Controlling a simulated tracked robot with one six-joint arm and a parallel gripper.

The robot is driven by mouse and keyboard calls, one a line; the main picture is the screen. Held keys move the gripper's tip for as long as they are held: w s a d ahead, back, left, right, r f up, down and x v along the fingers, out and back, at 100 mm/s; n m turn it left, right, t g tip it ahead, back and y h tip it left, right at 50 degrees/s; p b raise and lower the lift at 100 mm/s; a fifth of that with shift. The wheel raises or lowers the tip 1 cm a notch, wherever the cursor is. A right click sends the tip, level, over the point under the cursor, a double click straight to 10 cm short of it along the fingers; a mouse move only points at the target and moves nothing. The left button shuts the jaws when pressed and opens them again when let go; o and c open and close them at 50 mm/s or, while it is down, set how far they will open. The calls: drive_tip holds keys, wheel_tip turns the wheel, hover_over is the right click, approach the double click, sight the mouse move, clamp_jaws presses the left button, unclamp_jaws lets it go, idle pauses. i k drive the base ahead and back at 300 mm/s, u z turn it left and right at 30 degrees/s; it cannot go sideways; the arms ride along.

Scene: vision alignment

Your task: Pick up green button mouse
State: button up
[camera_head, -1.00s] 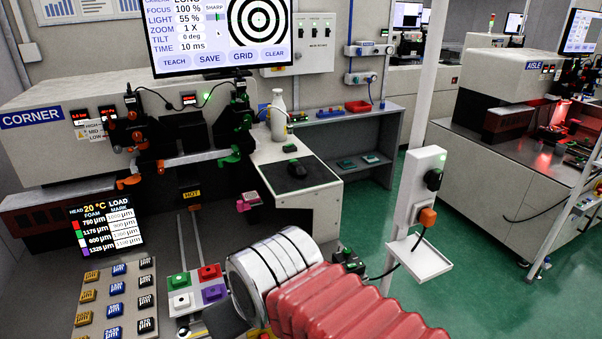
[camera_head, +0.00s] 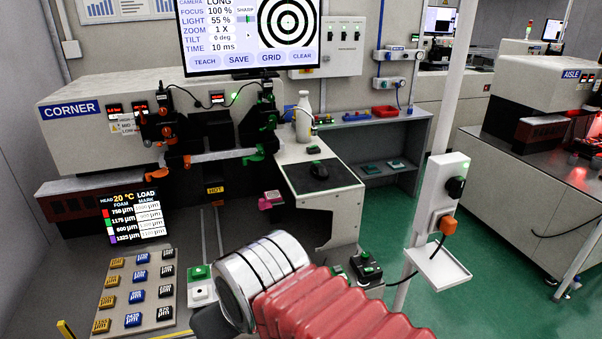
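A dark computer mouse (camera_head: 319,170) lies on a black pad on the white side desk, right of the centre of the head view. No green button can be made out on it at this size. A small black box with a green top (camera_head: 314,149) sits just behind it. Another black box with a green button (camera_head: 366,266) is lower, right of my arm. My arm, with red bellows and a silver cylinder, reaches in from the bottom, well in front of the desk. My gripper's fingers do not show.
A white bottle (camera_head: 304,117) stands at the desk's back. A white post with a switch box (camera_head: 441,200) and small shelf (camera_head: 437,268) stands at right. A tray of labelled blocks (camera_head: 176,290) lies at lower left.

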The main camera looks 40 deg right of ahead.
sight(319, 171)
drive_tip(key=u, duration=0.65)
drive_tip(key=k, duration=1.25)
drive_tip(key=z, duration=0.85)
drive_tip(key=i, duration=1)
drive_tip(key=z, duration=0.1)
